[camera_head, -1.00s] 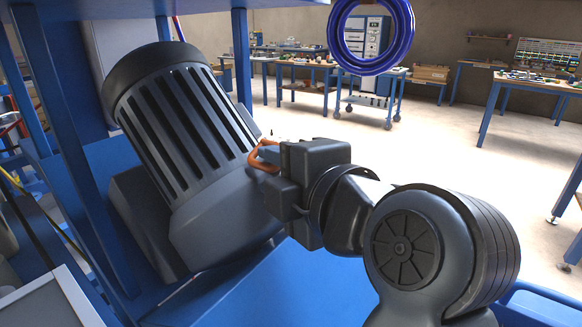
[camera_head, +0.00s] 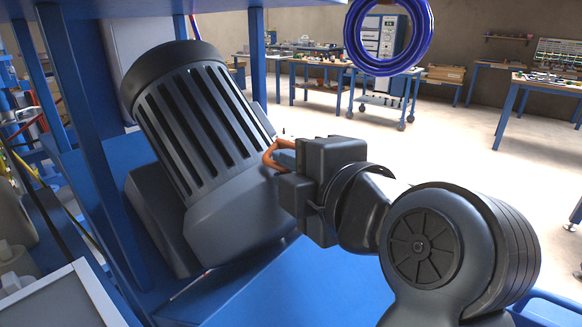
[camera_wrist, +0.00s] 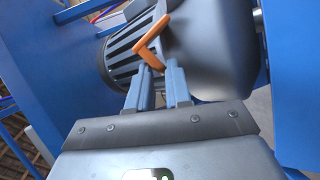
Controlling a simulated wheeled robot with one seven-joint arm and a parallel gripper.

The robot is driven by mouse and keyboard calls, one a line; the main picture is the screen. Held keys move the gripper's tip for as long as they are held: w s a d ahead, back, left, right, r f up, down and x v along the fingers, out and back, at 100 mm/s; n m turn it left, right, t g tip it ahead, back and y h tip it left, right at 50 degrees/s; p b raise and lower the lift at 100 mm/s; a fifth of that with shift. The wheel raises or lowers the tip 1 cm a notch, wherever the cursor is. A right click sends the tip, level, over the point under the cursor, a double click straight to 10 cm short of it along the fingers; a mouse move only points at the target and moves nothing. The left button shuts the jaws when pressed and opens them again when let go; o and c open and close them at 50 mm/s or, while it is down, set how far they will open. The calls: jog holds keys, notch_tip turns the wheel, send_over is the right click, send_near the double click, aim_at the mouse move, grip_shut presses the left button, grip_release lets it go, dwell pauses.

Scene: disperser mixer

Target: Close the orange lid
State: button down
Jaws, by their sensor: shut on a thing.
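The orange lid shows as a bent orange piece (camera_head: 273,154) at my gripper's tip in the head view, beside the right side of a dark ribbed motor (camera_head: 200,125). In the wrist view the orange lid (camera_wrist: 148,42) is an angled orange bar in front of the motor housing. My gripper (camera_wrist: 160,73) has its two grey-blue fingers shut on the bar's lower end. My gripper also shows in the head view (camera_head: 284,158), its fingers partly hidden by its own dark body. Whether the orange bar joins a larger lid panel cannot be seen.
Blue posts (camera_head: 85,140) and a blue base plate (camera_head: 250,290) frame the motor. A grey panel with a white edge (camera_head: 65,300) is at the lower left. A blue hose coil (camera_head: 352,40) hangs above. Workbenches (camera_head: 310,75) stand far behind, across open floor.

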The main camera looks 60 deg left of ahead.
jog(key=shift+w+d+f+m+h+p, duration=0.1)
jog(key=shift+w+f+m+h+p, duration=0.1)
jog(key=shift+w+m+h+p, duration=0.15)
jog(key=shift+w+r+m+g+h+p, duration=0.3)
jog(key=shift+r+m+p, duration=0.35)
jog(key=shift+p, duration=0.4)
jog(key=shift+w+r+m+g+h+p, duration=0.25)
jog(key=shift+w+r+m+g+p, duration=0.15)
jog(key=shift+m+p, duration=0.35)
jog(key=w+a+m+g+h+p, duration=0.2)
jog(key=w+a+m+g, duration=0.1)
jog(key=w+m+g, duration=0.5)
jog(key=shift+w+a+f+m+g, duration=0.4)
jog(key=shift+m+g, duration=0.5)
jog(key=shift+m, duration=0.95)
jog(key=shift+s+d+f, duration=0.1)
jog(key=shift+s+d, duration=0.05)
